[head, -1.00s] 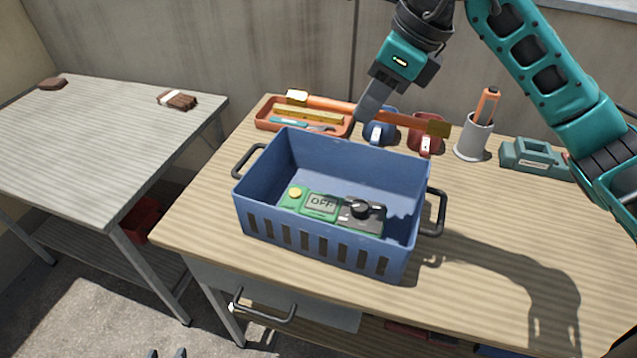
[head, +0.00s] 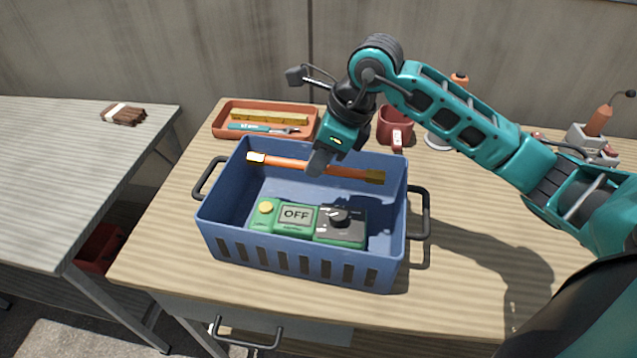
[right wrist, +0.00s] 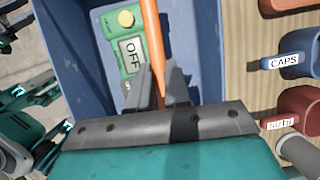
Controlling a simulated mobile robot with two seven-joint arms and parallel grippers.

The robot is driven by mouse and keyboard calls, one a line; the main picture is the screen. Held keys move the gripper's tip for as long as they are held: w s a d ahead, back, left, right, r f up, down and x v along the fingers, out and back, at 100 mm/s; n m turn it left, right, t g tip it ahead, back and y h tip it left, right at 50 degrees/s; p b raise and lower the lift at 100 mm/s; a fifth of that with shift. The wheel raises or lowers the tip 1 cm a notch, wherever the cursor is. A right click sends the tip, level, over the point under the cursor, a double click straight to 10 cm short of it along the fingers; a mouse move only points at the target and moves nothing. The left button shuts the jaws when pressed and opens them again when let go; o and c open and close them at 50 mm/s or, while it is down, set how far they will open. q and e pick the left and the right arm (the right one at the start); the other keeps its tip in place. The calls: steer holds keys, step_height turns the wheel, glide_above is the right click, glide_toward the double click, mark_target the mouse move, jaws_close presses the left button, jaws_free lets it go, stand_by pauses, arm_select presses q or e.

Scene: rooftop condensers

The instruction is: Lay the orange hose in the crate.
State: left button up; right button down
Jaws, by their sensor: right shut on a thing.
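The orange hose (head: 290,163) is a short straight rod with brass ends. My right gripper (head: 318,164) is shut on it near its middle. The hose lies level over the back part of the blue crate (head: 300,257), and its ends show against the crate's inner back wall. I cannot tell its exact height. The hose (right wrist: 152,40) also shows between the fingers in the right wrist view. Teal and dark parts at that view's left edge look like my left gripper (right wrist: 35,100); its jaw state is unclear.
In the crate lies a green device (head: 295,216) with an OFF display and a dial. Behind stand an orange tray (head: 226,120) with tools and a dark red bin (head: 396,127). A side table (head: 60,170) stands at left. The bench is clear at the crate's right.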

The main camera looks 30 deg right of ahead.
mark_target(325, 173)
step_height(325, 173, down, 6)
steer(key=shift+r, duration=0.2)
arm_select(q)
steer(key=shift+w+d+r, duration=0.1)
steer(key=shift+w+d, duration=0.05)
steer(key=shift+w, duration=0.1)
arm_select(e)
steer(key=shift+w, duration=0.1)
steer(key=shift+f+b, duration=0.55)
steer(key=shift+b, duration=0.2)
steer(key=c, duration=1.1)
jaws_free()
arm_select(q)
steer(key=shift+d+f, duration=0.2)
steer(key=shift+f, duration=0.15)
arm_select(e)
steer(key=shift+r+p, duration=0.3)
arm_select(q)
steer(key=shift+s+a+r+p, duration=0.15)
steer(key=shift+a+r+p, duration=0.3)
steer(key=shift+p, duration=0.3)
arm_select(e)
steer(key=v, duration=1.2)
steer(key=shift+r, duration=0.3)
